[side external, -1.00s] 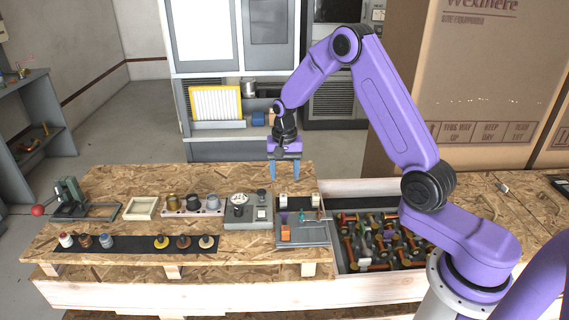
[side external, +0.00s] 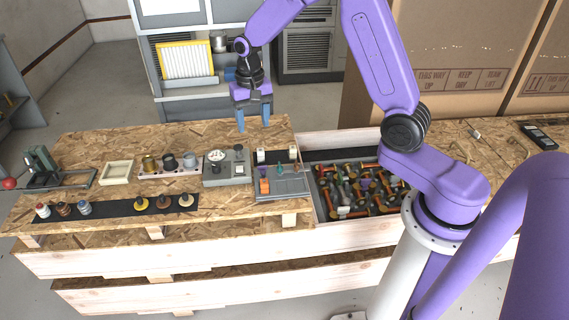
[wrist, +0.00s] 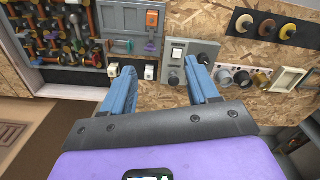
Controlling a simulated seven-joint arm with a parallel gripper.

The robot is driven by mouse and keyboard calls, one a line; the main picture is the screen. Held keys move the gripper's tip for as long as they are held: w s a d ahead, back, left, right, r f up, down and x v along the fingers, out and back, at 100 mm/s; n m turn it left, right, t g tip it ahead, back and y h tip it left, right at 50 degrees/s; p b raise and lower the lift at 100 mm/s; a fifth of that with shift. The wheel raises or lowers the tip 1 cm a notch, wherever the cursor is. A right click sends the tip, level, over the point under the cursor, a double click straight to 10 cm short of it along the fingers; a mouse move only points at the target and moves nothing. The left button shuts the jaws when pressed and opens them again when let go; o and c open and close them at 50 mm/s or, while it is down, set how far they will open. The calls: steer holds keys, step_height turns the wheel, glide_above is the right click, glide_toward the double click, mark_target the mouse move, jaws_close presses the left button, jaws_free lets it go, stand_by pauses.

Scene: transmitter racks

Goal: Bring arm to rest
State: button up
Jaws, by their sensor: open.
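My gripper (side external: 254,118) hangs above the back of the wooden work table (side external: 100,142), pointing down, with its two blue fingers apart and nothing between them. In the wrist view the open fingers (wrist: 162,88) show against the table top, with bare board and the grey gauge box beyond them. The purple arm is raised and bent over the table. The fingertips appear clear of everything on the table.
A grey gauge box (side external: 226,169), a grey tray (side external: 281,186) and a bin of several mixed parts (side external: 318,212) lie below. A pink cup holder (side external: 172,172), a cream frame (side external: 116,173) and a dark strip (side external: 113,212) with knobs are left. Cardboard boxes (side external: 460,60) stand behind right.

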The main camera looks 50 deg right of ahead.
steer(key=s+a+r+n, duration=0.3)
steer(key=s+a+n, duration=0.1)
steer(key=s, duration=0.3)
steer(key=s+a+r+n, duration=0.3)
steer(key=s+a+n, duration=0.15)
steer(key=s, duration=0.35)
steer(key=s+d+r+n, duration=0.1)
steer(key=s+d+n, duration=0.2)
steer(key=s+n, duration=0.7)
steer(key=s, duration=0.8)
steer(key=shift+s+d, duration=0.15)
steer(key=shift+s, duration=0.05)
